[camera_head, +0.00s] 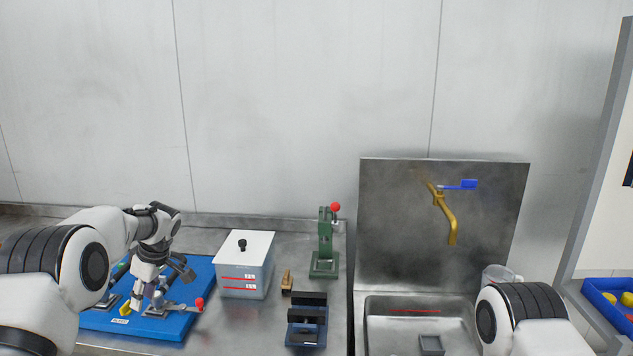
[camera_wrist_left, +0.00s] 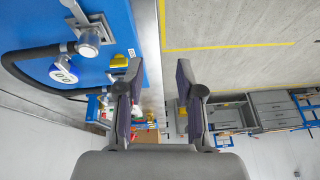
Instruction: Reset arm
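My left arm comes in from the left in the head view, and its gripper (camera_head: 184,268) is over the blue board (camera_head: 203,277). In the left wrist view the two dark fingers (camera_wrist_left: 157,90) stand apart with nothing between them. The blue board (camera_wrist_left: 131,45) is left of the fingers there, with a metal fitting (camera_wrist_left: 88,42), a black hose (camera_wrist_left: 35,54) and a round white-faced gauge (camera_wrist_left: 63,73). A red-knobbed metal clamp (camera_head: 180,307) is on the board. Part of my right arm shows at lower right; its gripper is out of view.
A lidded white box (camera_head: 244,281), a small brass part (camera_head: 287,281), a dark blue vise (camera_head: 307,326) and a green press (camera_head: 325,255) stand right of the board. Further right are a sink (camera_head: 390,304), a brass tap (camera_head: 449,220), a clear jug (camera_head: 497,276) and a blue bin (camera_head: 603,307).

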